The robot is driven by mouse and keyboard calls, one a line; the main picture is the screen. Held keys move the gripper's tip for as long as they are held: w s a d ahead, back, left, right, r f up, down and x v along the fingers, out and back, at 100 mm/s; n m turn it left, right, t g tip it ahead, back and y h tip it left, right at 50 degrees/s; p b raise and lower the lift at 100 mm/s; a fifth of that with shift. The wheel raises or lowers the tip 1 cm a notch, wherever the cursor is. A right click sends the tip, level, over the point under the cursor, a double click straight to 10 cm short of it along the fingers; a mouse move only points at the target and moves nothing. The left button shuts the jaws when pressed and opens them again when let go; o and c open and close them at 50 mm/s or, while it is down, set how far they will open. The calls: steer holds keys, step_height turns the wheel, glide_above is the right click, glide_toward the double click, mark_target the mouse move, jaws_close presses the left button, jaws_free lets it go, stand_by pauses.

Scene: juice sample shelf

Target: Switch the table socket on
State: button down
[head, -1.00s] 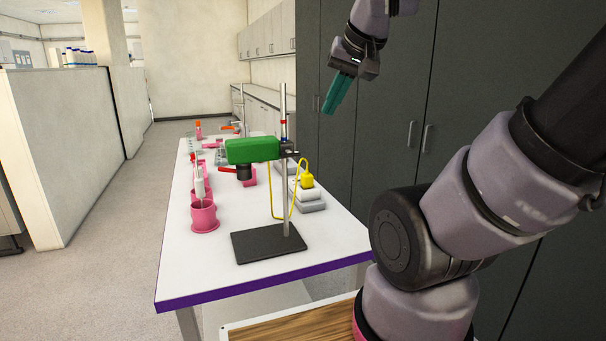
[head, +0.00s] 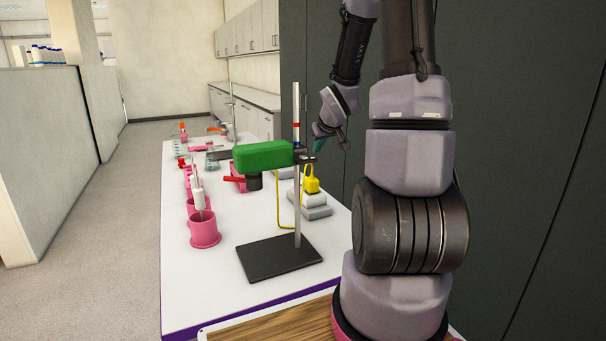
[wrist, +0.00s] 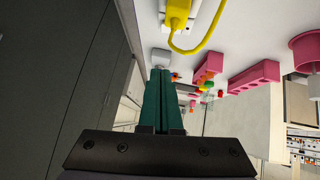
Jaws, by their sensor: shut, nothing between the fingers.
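The table socket (head: 318,212) is a low pale grey and white block near the right edge of the white table. A yellow plug (head: 311,184) with a yellow cable is on it. In the wrist view the yellow plug (wrist: 178,14) shows at the top edge, with the cable curving to the right. I cannot make out the socket's switch or its position. My gripper (head: 319,147) is beyond the socket and above the table's right side, apart from it, and partly hidden by the stand's clamp. In the wrist view its teal fingers (wrist: 160,84) are together and empty.
A stand with a dark base (head: 278,258), upright rod and green device (head: 263,157) stands on the table in front of the socket. Pink cups (head: 204,229) line the left side. Tall dark cabinets (head: 520,150) close off the right.

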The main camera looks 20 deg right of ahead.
steer(key=shift+x, duration=1.15)
steer(key=shift+a+f, duration=0.1)
steer(key=shift+f, duration=0.05)
steer(key=x, duration=1)
steer(key=shift+a, duration=0.1)
step_height(320, 180, down, 2)
steer(key=shift+f, duration=0.25)
steer(key=shift+d+f, duration=0.25)
steer(key=shift+f, duration=0.45)
